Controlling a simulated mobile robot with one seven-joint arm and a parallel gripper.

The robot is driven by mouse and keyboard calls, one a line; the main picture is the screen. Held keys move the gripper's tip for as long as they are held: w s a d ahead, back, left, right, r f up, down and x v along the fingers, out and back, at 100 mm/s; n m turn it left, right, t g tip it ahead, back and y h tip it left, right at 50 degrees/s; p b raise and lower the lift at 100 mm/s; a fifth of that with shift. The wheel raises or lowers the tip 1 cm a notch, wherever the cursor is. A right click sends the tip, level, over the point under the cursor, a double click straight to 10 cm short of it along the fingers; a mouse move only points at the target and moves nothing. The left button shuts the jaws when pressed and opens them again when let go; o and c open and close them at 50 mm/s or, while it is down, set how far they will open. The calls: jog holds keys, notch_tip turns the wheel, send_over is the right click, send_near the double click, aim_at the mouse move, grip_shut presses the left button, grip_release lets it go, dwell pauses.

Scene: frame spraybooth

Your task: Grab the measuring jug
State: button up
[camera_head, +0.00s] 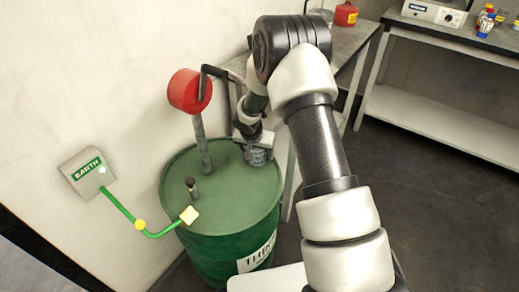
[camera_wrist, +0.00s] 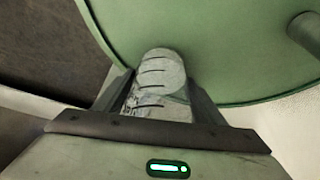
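The measuring jug (camera_wrist: 162,72) is clear, with dark graduation marks. In the wrist view it lies between the two fingers of my gripper (camera_wrist: 160,85), its sides very close to both. I cannot tell whether the fingers press on it or stand just clear. In the head view the jug (camera_head: 257,158) shows at the right part of the green drum's lid (camera_head: 225,205), directly below my gripper (camera_head: 250,138). My gripper and wrist hide part of it. Whether its base touches the lid is not clear.
A red cylinder on a grey post (camera_head: 189,91) rises from the drum near the wall, close left of my arm. A short dark fitting (camera_head: 191,186) and a green earth clamp arm (camera_head: 122,207) stand at the lid's left. A bench (camera_head: 345,50) is behind.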

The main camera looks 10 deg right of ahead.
jog(key=c, duration=0.7)
jog(key=shift+c, duration=0.2)
jog(key=shift+r, duration=0.1)
